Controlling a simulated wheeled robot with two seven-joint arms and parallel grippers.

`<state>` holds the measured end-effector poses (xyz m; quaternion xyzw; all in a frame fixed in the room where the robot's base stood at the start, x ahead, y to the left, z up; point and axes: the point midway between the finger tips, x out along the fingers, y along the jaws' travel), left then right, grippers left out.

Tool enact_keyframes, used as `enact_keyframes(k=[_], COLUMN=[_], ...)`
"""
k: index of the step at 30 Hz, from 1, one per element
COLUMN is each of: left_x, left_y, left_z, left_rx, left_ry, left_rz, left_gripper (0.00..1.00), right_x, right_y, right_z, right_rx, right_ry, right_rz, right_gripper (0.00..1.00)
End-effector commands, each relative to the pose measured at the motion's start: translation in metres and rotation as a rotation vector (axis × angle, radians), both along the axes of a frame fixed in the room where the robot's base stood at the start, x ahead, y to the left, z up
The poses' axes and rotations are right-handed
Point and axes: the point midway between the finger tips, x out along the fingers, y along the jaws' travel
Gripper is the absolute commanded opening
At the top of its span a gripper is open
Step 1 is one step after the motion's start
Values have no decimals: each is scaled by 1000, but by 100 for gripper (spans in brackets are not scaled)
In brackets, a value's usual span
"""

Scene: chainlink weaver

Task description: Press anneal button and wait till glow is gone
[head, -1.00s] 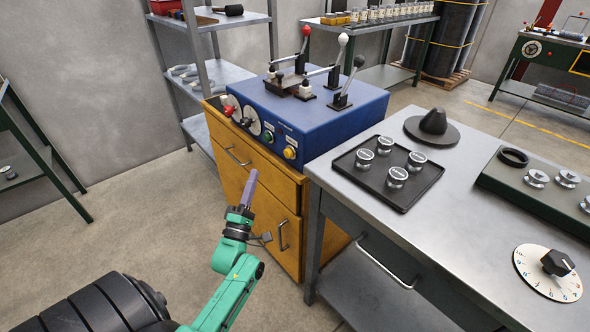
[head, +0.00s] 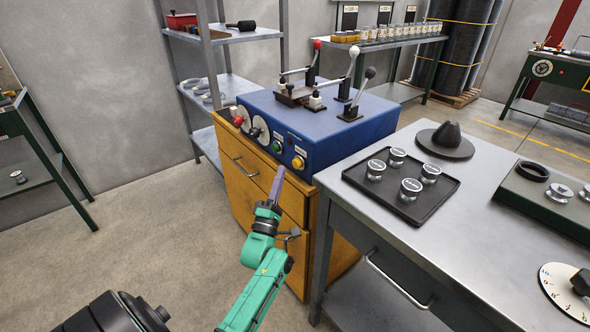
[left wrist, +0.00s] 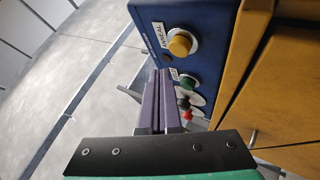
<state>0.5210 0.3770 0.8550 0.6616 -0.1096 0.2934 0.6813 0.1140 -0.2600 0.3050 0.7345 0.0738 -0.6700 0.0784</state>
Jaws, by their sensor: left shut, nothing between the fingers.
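A blue machine (head: 330,122) stands on a yellow wooden cabinet. Its front panel carries a yellow button (head: 298,162), a green button (head: 276,146), and dials with red and black knobs. No glow is visible. My right gripper is out of view.
The cabinet (head: 237,185) has metal handles below the panel. A grey workbench (head: 390,219) with a black tray of several lidded jars stands close on the right. Shelves (head: 227,81) stand behind. Open floor lies left of the cabinet.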

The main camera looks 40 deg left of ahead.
Motion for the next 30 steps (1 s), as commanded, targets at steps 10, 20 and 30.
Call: enact_keyframes(k=[10,20,30], left_x=[17,17,17], left_y=[-5,-5,-5], left_z=[0,0,0], left_rx=[0,0,0], left_ry=[1,1,1], left_rz=[0,0,0], left_gripper=[0,0,0], right_x=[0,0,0], right_y=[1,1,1], right_z=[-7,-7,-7], right_rx=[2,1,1], right_ry=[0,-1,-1], right_rz=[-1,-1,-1], right_gripper=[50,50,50])
